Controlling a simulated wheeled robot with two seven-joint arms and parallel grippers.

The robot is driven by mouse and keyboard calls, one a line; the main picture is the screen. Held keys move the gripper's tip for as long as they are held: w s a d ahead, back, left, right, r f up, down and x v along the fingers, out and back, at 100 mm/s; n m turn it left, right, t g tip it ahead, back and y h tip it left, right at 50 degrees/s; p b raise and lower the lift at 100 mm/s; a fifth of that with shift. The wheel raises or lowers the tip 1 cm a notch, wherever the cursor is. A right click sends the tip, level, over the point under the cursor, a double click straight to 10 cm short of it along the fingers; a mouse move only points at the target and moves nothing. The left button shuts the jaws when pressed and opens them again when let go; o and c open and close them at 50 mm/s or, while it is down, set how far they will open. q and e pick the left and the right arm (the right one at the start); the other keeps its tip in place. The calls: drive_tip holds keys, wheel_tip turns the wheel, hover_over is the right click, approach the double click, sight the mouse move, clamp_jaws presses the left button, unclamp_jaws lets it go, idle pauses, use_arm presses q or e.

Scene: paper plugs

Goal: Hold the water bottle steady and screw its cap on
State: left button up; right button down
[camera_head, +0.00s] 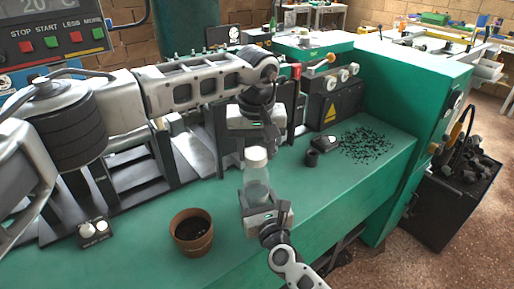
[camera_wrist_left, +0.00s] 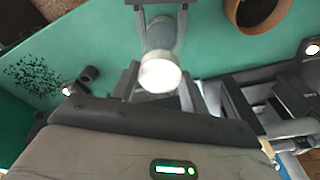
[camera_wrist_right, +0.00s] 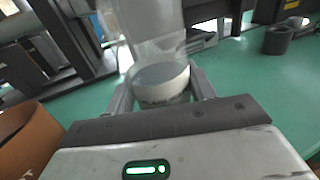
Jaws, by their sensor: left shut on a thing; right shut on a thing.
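The clear water bottle (camera_head: 257,188) stands upright above the green table top (camera_head: 330,205). Its white cap (camera_head: 256,158) sits at the top of the bottle; I cannot tell how far the threads are engaged. My left gripper (camera_head: 257,148) comes down from above and is shut on the cap. In the left wrist view the cap (camera_wrist_left: 160,75) shows between the two fingers. My right gripper (camera_head: 264,208) reaches in from below and is shut on the lower part of the bottle. In the right wrist view the bottle's base (camera_wrist_right: 161,84) lies between its fingers.
A brown pot (camera_head: 192,232) with dark contents stands left of the bottle. A small dark cylinder (camera_head: 312,158) and a pile of black bits (camera_head: 366,146) lie to the right. Grey metal machinery stands behind on the left. The table right of the bottle is mostly clear.

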use_arm(q)
drive_tip(key=m, duration=0.4)
drive_tip(key=shift+m+h, duration=0.3)
drive_tip(key=shift+m, duration=0.1)
drive_tip(key=m, duration=0.3)
drive_tip(key=shift+a+m, duration=0.1)
drive_tip(key=shift+m, duration=0.2)
drive_tip(key=o, duration=0.9)
drive_tip(key=shift+o, duration=0.2)
drive_tip(key=shift+r, duration=2.25)
drive_tip(key=shift+c, duration=0.3)
